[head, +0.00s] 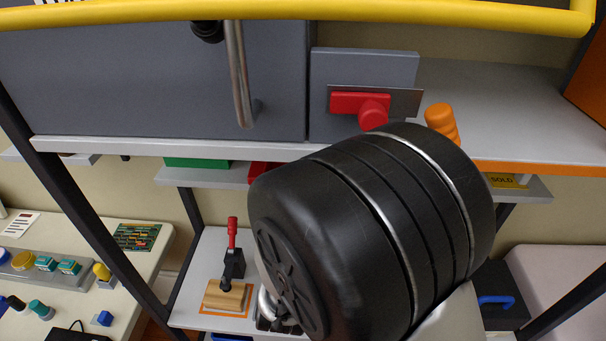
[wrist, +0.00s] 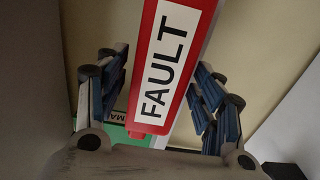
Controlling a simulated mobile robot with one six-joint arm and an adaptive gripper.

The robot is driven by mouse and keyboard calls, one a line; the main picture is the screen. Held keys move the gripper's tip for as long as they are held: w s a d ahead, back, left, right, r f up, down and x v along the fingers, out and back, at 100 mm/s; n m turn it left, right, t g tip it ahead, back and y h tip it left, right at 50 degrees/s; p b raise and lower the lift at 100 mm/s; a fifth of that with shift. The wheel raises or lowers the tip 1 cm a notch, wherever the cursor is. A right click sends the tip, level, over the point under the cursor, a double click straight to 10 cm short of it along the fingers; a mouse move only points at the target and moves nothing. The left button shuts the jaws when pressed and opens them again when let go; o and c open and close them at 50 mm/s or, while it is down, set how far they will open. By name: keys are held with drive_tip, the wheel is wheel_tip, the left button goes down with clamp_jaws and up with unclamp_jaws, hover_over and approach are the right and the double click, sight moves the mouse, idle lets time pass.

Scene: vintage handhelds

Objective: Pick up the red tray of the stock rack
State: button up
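The red tray (wrist: 190,50) shows in the wrist view with a white label reading FAULT. It runs at a slant from the top edge down between the fingers of my gripper (wrist: 162,85). The gripper is open, one blue-padded finger row on each side, and I see no clear contact with the tray. In the head view only a small red part of the tray (head: 258,170) shows under the grey shelf, left of my black wrist. The fingers are hidden there. The stock rack (head: 207,174) is partly hidden by my arm.
A green tray (head: 198,162) sits left of the red one; it also shows in the wrist view (wrist: 125,134). A grey shelf (head: 180,148) overhangs the rack. A red knob (head: 373,112) and an orange handle (head: 442,122) are close to my wrist. A red-handled clamp (head: 233,262) stands below.

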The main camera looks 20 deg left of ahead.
drive_tip(key=c, duration=1)
drive_tip(key=shift+o, duration=0.2)
drive_tip(key=shift+r, duration=0.1)
wheel_tip(320, 180, up, 10)
drive_tip(key=p, duration=0.4)
